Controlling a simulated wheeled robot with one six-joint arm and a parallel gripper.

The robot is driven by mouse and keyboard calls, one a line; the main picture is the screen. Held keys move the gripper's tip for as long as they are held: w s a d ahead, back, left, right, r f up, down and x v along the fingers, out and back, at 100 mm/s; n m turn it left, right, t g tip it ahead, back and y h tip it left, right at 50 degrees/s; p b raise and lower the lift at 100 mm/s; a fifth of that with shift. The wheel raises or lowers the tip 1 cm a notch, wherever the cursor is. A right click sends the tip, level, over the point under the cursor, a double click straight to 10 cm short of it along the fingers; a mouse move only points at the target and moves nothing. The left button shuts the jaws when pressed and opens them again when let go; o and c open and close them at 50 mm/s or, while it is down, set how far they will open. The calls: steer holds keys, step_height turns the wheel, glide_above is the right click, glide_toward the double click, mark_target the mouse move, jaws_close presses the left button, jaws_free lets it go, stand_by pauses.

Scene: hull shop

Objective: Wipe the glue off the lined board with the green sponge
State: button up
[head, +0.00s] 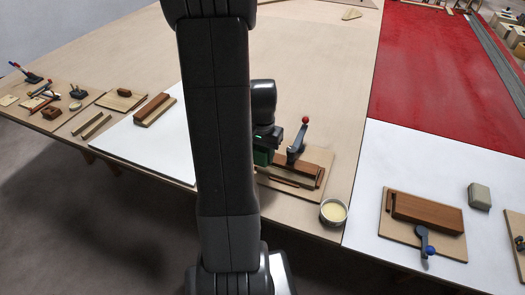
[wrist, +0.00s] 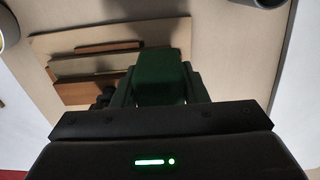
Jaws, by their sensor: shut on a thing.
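My gripper (head: 266,145) is shut on the green sponge (wrist: 160,78). In the head view the sponge (head: 262,157) shows as a small green patch below the gripper, partly behind my arm. It is over or beside a pale board (head: 318,160) that bears a brown block and thin brown strips. I cannot tell whether the sponge touches that board. The wrist view shows wooden pieces (wrist: 95,65) left of and behind the sponge. I cannot make out any glue or drawn lines. My arm hides part of the table.
A clamp with a red knob (head: 299,140) stands on the pale board. A round tin (head: 333,212) with pale yellow contents sits near the table's front edge. Right of it are another board (head: 398,236) with a blue-knobbed clamp, and a grey-beige block (head: 480,196). Tools lie far left.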

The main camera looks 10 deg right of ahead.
mark_target(282, 175)
step_height(282, 175, down, 4)
steer(key=shift+r+b, duration=0.25)
steer(key=shift+b, duration=0.65)
steer(key=s+d, duration=0.1)
steer(key=d, duration=0.1)
steer(key=s+d, duration=0.1)
steer(key=shift+s+d+r, duration=0.2)
steer(key=shift+s+d, duration=0.1)
steer(key=shift+d, duration=0.1)
steer(key=shift+s+d, duration=0.55)
steer(key=shift+d, duration=0.3)
steer(key=shift+f, duration=0.25)
steer(key=shift+a, duration=0.1)
